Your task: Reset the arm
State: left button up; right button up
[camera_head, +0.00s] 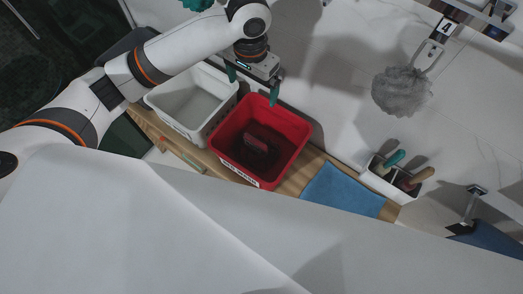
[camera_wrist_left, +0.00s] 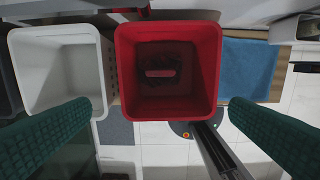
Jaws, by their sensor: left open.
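My left arm comes in from the left in the head view. Its gripper (camera_head: 252,83) is open and empty, with its two green fingers spread above the back edge of the red bin. In the left wrist view the fingers (camera_wrist_left: 163,106) stand wide apart, with the red bin (camera_wrist_left: 122,75) beyond and between them. A dark item with a reddish patch (camera_wrist_left: 160,73) lies inside the red bin; it also shows in the head view (camera_head: 257,146). My right gripper does not show.
A white bin (camera_head: 168,92) stands left of the red bin on the wooden shelf (camera_head: 297,178). A blue cloth (camera_head: 343,190) lies to the right. A caddy (camera_head: 388,180) with handled brushes is further right. A grey puff (camera_head: 402,92) hangs on the wall.

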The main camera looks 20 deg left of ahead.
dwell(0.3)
pick_arm(q)
jog(key=s+d+f+t+h, duration=0.2)
jog(key=s+d+f+h, duration=0.25)
jog(key=s+f, duration=0.3)
jog(key=s+a+f+n+t+y, duration=0.2)
jog(key=s+a+f+y, duration=0.15)
jog(key=s+a, duration=0.9)
notch_tip(320, 180, down, 26)
jog(key=d+g+b, duration=0.1)
jog(key=g+b, duration=0.1)
jog(key=s+a+f+g+y+b, duration=0.1)
jog(key=s+a+f+b, duration=0.1)
jog(key=s+f, duration=1.5)
notch_tip(320, 180, down, 3)
jog(key=shift+s+a, duration=0.4)
